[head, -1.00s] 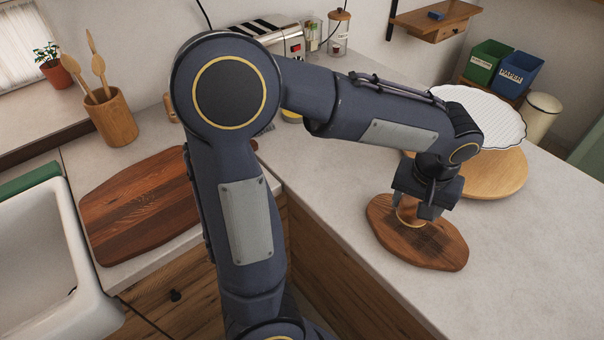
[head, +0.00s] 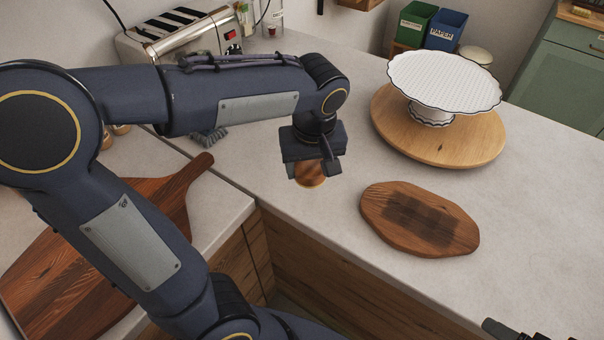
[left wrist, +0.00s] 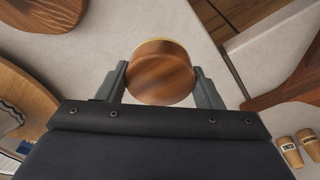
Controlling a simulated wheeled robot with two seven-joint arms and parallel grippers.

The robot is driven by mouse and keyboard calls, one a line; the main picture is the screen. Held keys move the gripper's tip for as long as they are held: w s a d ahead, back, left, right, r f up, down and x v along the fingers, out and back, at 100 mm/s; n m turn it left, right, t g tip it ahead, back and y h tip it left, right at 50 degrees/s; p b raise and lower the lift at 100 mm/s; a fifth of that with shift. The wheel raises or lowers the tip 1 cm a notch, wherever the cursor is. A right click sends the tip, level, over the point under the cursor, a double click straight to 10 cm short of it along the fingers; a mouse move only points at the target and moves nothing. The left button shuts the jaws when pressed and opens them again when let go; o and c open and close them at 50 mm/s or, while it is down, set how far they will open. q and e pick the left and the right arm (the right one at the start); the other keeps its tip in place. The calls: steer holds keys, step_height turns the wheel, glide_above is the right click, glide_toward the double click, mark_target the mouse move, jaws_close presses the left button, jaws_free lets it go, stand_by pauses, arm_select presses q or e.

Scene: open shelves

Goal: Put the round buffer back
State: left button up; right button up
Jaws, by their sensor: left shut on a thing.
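The round buffer (head: 310,174) is a small wooden disc in the head view. My left gripper (head: 314,172) is shut on it and holds it above the light counter, left of the small oval wooden board (head: 376,216). The left wrist view shows the buffer (left wrist: 160,73) between the two fingers, its round wooden face towards the camera. The oval board is bare and has a dark rectangular patch on top. A dark part at the bottom right edge of the head view may be my right gripper; its fingers cannot be made out.
A white scalloped cake stand (head: 445,78) stands on a round wooden turntable (head: 400,125) at the back right. A toaster (head: 185,38) is at the back left. A dark chopping board (head: 60,275) lies on the left counter. Counter around the oval board is clear.

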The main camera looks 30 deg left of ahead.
mark_target(304, 168)
arm_select(q)
steer(key=a+f, duration=0.1)
steer(key=w+a+f, duration=0.1)
steer(key=f, duration=0.1)
steer(key=w+f, duration=0.1)
steer(key=f, duration=0.1)
steer(key=shift+w+a, duration=0.25)
steer(key=shift+a, duration=0.15)
steer(key=shift+w+a+f, duration=0.1)
steer(key=shift+w+f, duration=0.05)
steer(key=shift+f, duration=1.55)
steer(key=shift+f, duration=0.1)
steer(key=o, duration=0.9)
steer(key=shift+o, duration=0.2)
